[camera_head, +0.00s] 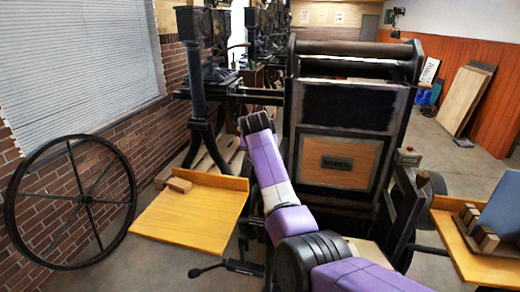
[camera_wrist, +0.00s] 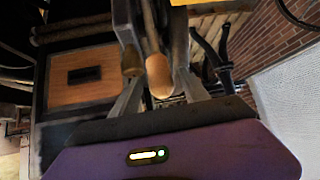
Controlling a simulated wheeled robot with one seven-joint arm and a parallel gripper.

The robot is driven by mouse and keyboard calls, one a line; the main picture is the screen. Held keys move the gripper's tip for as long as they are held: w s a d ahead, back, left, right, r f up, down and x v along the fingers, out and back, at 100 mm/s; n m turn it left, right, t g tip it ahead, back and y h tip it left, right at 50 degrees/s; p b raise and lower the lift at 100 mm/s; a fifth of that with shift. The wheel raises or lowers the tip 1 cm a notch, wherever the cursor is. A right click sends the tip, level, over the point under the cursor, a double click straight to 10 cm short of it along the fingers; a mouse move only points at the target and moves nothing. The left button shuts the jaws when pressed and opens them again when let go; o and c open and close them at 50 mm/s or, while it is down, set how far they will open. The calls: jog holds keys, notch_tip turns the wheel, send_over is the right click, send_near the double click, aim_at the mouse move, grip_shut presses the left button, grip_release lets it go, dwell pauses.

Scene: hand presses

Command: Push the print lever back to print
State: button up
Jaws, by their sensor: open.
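The hand press (camera_head: 345,140) stands right of centre in the head view, a dark frame with rollers on top and a wooden panel low on its front. In the wrist view a rod with a rounded wooden handle (camera_wrist: 159,78), which looks like the print lever, lies between the two fingers of my gripper (camera_wrist: 154,35). My gripper is open around it; I cannot tell whether a finger touches it. A second, smaller wooden knob (camera_wrist: 131,62) shows near the left finger. In the head view my purple arm hides the gripper and the handle.
A wooden shelf (camera_head: 185,222) with a small block is left of my arm. A large spoked wheel (camera_head: 70,200) stands by the brick wall. A wooden side table (camera_head: 480,262) is at the right. Dark machinery (camera_head: 200,60) stands behind the shelf.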

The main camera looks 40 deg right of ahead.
jog(key=shift+b+v, duration=0.5)
jog(key=shift+v, duration=2.45)
jog(key=w+r+n+t+h, duration=0.1)
jog(key=w+r+t, duration=0.25)
jog(key=r, duration=0.35)
jog(key=s+a+f+n+t+y, duration=0.1)
jog(key=s+a+f+n+t, duration=0.15)
jog(key=s+a+f, duration=0.45)
jog(key=s+a+f+n+t+y, duration=0.25)
jog(key=s+a, duration=0.25)
jog(key=s, duration=0.4)
jog(key=s+a+f+n+t, duration=0.2)
jog(key=s+a+f+t, duration=0.1)
jog(key=s+a+f, duration=0.4)
jog(key=s+a+f+g+y, duration=0.1)
jog(key=s+a, duration=0.2)
jog(key=s, duration=0.9)
jog(key=s+a+f+g+y, duration=0.1)
jog(key=s+a+f, duration=0.1)
jog(key=s, duration=1.1)
jog(key=s+a+f+g+y, duration=0.1)
jog(key=s+a+g+y, duration=0.1)
jog(key=s, duration=1)
jog(key=shift+s+a+f+n, duration=0.15)
jog(key=shift+a+n, duration=0.25)
jog(key=shift+a, duration=0.5)
